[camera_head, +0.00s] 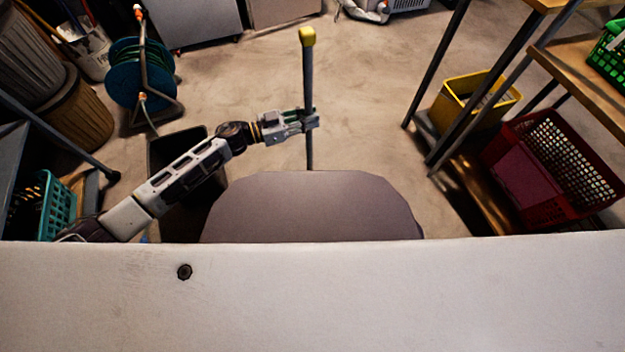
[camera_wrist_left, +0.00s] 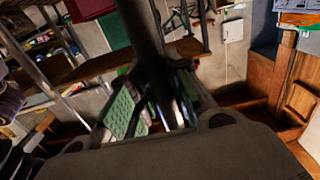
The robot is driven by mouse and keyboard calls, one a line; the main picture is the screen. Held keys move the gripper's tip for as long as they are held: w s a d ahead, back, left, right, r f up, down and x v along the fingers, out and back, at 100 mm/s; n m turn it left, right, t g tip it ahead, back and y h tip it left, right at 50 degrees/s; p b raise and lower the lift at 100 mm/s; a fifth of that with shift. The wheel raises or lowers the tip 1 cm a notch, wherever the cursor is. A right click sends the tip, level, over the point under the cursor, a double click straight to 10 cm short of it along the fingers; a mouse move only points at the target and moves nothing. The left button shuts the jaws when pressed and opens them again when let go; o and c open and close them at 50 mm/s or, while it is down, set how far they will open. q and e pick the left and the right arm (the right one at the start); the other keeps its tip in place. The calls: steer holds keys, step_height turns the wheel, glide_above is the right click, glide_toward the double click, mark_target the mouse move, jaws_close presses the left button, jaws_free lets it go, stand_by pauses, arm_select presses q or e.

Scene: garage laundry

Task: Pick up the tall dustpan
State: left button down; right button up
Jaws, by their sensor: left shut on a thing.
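The tall dustpan's grey handle (camera_head: 307,75) stands upright in the middle of the head view, with a yellow cap (camera_head: 307,37) on top. Its lower end is hidden behind my own body. My left gripper (camera_head: 308,122) is shut around the handle, below the cap. In the left wrist view the dark handle (camera_wrist_left: 140,30) runs down between the fingers of my left gripper (camera_wrist_left: 150,105). I cannot tell whether the dustpan touches the floor. My right gripper is not in view.
A teal hose reel (camera_head: 138,72) and ribbed bins (camera_head: 75,110) stand at left. A dark open bin (camera_head: 172,150) sits under my left arm. At right, a shelf holds a yellow bin (camera_head: 455,100) and a red basket (camera_head: 520,165). The floor beyond the handle is mostly clear.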

mark_target(304, 91)
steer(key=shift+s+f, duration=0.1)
arm_select(q)
steer(key=shift+r, duration=0.2)
steer(key=shift+r+p, duration=0.75)
steer(key=shift+r, duration=0.4)
step_height(304, 91, up, 5)
steer(key=p, duration=0.3)
steer(key=shift+r, duration=0.2)
steer(key=shift+r+p, duration=0.4)
steer(key=shift+r, duration=0.6)
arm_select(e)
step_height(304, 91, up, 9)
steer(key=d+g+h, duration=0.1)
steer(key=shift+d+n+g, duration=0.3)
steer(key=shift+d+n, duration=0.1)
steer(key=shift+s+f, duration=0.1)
